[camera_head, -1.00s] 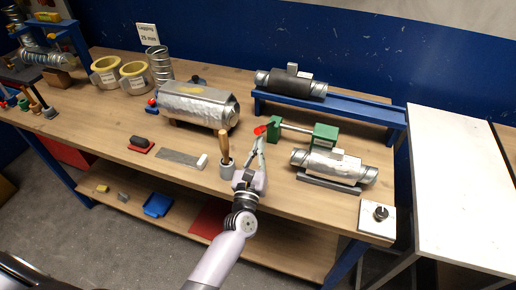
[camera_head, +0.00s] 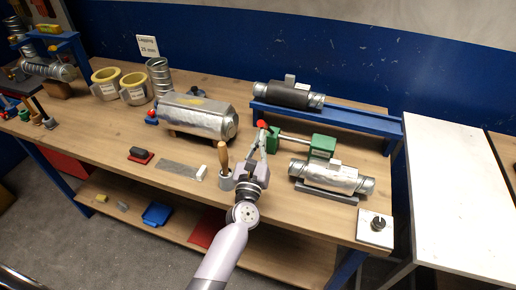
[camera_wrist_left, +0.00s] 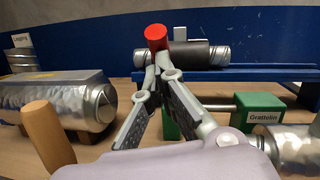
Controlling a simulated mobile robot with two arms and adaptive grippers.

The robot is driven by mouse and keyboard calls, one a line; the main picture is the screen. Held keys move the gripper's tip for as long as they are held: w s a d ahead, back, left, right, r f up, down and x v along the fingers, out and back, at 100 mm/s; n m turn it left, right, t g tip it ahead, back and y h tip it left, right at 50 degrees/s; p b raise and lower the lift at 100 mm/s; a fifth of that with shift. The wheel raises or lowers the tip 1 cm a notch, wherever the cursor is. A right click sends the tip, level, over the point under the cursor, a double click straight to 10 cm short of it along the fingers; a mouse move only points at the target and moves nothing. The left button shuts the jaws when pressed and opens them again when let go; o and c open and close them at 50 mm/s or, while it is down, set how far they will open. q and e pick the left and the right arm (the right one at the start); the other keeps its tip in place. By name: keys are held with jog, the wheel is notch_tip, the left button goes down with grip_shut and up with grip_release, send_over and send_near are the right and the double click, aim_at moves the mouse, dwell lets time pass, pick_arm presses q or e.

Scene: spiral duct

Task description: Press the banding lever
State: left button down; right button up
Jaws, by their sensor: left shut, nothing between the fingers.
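The banding device has two green blocks (camera_head: 322,147) joined by a grey rod, and its right block bears a label in the left wrist view (camera_wrist_left: 258,104). A red lever knob (camera_head: 262,124) shows by the left green block; it also shows in the left wrist view (camera_wrist_left: 156,38). My left gripper (camera_head: 261,140) is shut and empty, its fingertips (camera_wrist_left: 160,66) right at the knob in both views. I cannot tell whether they touch it. The lever's shaft is mostly hidden behind the fingers. My right gripper is out of view.
A silver lagged duct (camera_head: 198,116) lies left of the gripper, and a cup with a wooden-handled tool (camera_head: 224,160) stands close by. A foil-wrapped duct (camera_head: 330,176) lies to the right. A blue rail (camera_head: 345,118) with a dark-wrapped duct stands behind.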

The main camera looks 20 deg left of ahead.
aim_at(263, 127)
pick_arm(q)
jog(key=w+r, duration=0.2)
jog(key=shift+r+p, duration=0.3)
jog(key=shift+r, duration=0.05)
jog(key=shift+w+r, duration=0.35)
jog(key=shift+w, duration=0.3)
jog(key=shift+r, duration=0.25)
jog(key=v, duration=1.2)
jog(key=shift+f, duration=0.3)
